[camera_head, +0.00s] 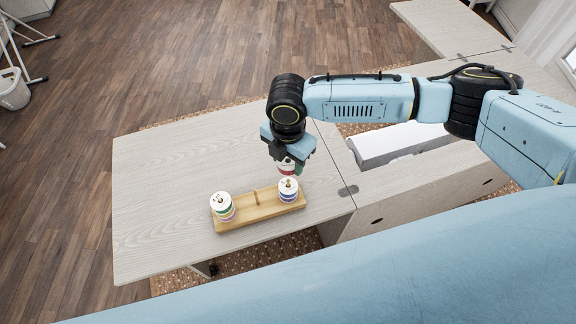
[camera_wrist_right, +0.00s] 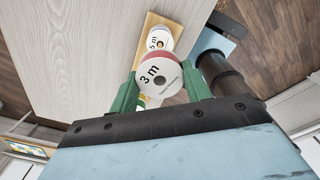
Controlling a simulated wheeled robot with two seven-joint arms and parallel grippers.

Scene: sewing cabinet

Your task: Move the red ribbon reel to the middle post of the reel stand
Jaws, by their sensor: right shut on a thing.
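My right gripper (camera_head: 289,164) is shut on the red ribbon reel (camera_head: 287,168) and holds it above the table, just behind the right end of the reel stand. In the right wrist view the red reel (camera_wrist_right: 160,77) shows a white face marked "3 m" and a red rim between my green fingertips. The wooden reel stand (camera_head: 240,217) has a bare middle post (camera_head: 256,197). White-topped reels sit on its left post (camera_head: 222,205) and its right post (camera_head: 288,190). In the wrist view, the held reel hides part of the stand. My left gripper is not in view.
The pale wooden cabinet top (camera_head: 165,190) is clear to the left of and behind the stand. The stand lies near the front edge. A white machine (camera_head: 400,143) is set into the cabinet at the right, below my right arm.

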